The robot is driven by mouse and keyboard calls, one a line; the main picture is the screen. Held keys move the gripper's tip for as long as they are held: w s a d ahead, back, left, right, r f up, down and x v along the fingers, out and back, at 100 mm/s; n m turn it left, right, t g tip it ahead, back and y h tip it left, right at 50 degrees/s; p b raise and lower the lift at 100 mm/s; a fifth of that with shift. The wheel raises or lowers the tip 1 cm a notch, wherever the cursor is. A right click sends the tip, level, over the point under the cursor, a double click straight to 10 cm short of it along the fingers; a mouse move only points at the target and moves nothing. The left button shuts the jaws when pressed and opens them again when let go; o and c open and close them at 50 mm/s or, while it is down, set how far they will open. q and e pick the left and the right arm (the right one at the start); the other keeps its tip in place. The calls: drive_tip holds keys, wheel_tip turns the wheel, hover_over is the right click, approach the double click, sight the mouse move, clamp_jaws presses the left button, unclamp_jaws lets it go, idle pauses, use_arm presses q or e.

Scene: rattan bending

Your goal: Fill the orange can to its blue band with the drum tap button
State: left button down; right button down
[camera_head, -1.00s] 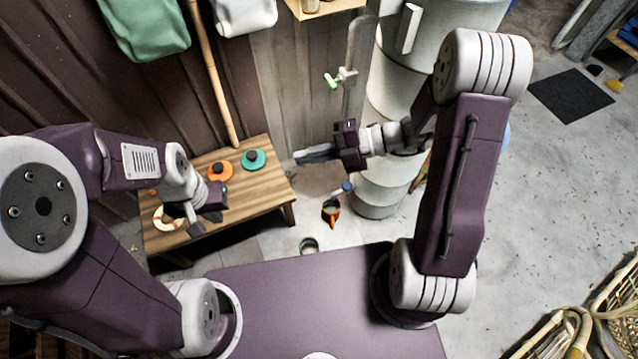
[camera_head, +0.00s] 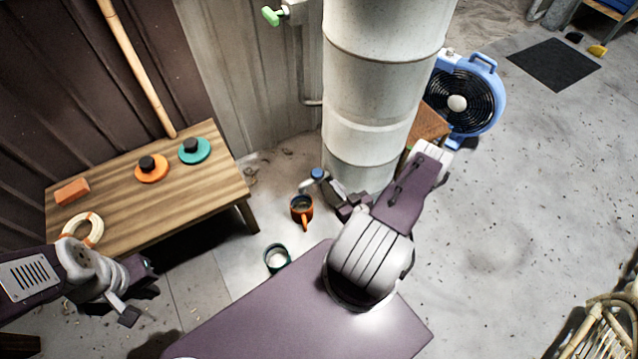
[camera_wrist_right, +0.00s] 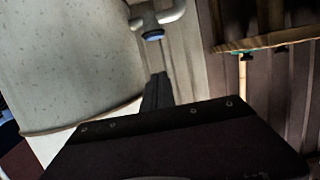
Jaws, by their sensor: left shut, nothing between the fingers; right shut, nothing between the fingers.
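The orange can (camera_head: 302,212) stands on the floor by the drum foot, its dark inside showing; its blue band and fill level cannot be made out. The drum (camera_head: 372,110) stands behind it. The tap's blue button (camera_head: 317,173) sits just above and right of the can, and also shows in the right wrist view (camera_wrist_right: 152,36). My right gripper (camera_head: 338,196) is low beside the drum, just right of the can and tap. In the right wrist view its shut fingers (camera_wrist_right: 158,90) lie below the button, apart from it in the picture. My left gripper (camera_head: 126,312) is shut and empty near the bench's front.
A dark green can (camera_head: 277,257) stands on the floor in front of the orange can. A wooden bench (camera_head: 205,195) at left holds orange and teal discs, a coil and a block. A blue fan (camera_head: 470,102) stands right of the drum. Open floor lies at right.

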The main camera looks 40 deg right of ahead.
drive_tip(key=b, duration=0.4)
hover_over(317, 173)
drive_tip(key=s, duration=0.4)
wheel_tip(317, 173, down, 2)
drive_tip(key=f, duration=0.1)
drive_tip(key=shift+w+a+f+b, duration=0.15)
drive_tip(key=shift+w+f+b, duration=0.1)
drive_tip(key=shift+f+b, duration=0.5)
drive_tip(key=shift+w+a+f+b, duration=0.15)
drive_tip(key=shift+w+f+b, duration=0.05)
drive_tip(key=shift+f+b, duration=0.55)
